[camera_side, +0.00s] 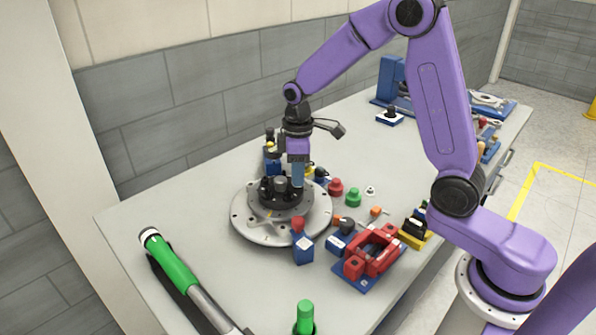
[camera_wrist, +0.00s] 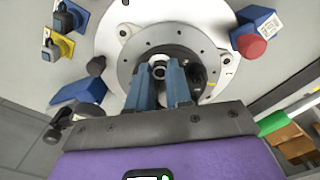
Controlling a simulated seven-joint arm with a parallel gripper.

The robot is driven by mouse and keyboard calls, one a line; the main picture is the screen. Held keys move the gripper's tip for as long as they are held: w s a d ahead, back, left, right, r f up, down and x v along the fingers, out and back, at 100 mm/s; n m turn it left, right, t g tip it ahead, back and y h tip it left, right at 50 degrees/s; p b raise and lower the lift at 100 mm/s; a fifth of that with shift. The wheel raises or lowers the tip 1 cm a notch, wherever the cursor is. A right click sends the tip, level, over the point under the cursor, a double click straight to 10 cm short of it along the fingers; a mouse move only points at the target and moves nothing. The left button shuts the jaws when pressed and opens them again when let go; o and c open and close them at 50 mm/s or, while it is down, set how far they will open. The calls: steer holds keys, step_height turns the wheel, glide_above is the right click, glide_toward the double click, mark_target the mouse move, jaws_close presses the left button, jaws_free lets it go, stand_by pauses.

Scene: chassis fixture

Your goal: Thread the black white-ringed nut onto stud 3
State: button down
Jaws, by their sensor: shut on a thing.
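The round grey chassis plate (camera_side: 245,228) lies on the bench with a dark hub (camera_side: 268,205) at its centre. My gripper (camera_side: 297,184) points down over the right part of the hub. In the wrist view my gripper (camera_wrist: 160,78) has its blue fingers shut on a small dark piece with a pale ring, the nut (camera_wrist: 158,70), at the hub. The side view hides the nut behind the fingers. The plate (camera_wrist: 120,60) fills the upper middle of the wrist view. I cannot read stud numbers or tell whether the nut touches a stud.
A red piece (camera_side: 335,187), a green piece (camera_side: 353,198) and a white ring (camera_side: 370,191) lie right of the plate. A blue block with a red top (camera_side: 303,250) stands at its front edge. A red vise (camera_side: 372,255) and a green-handled wrench (camera_side: 175,262) flank the front.

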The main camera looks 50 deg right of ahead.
steer(key=m, duration=0.3)
steer(key=shift+f, duration=0.1)
steer(key=c, duration=1)
jaws_free()
steer(key=c, duration=0.3)
steer(key=shift+c, duration=0.2)
steer(key=shift+n, duration=1.6)
steer(key=shift+n, duration=1.7)
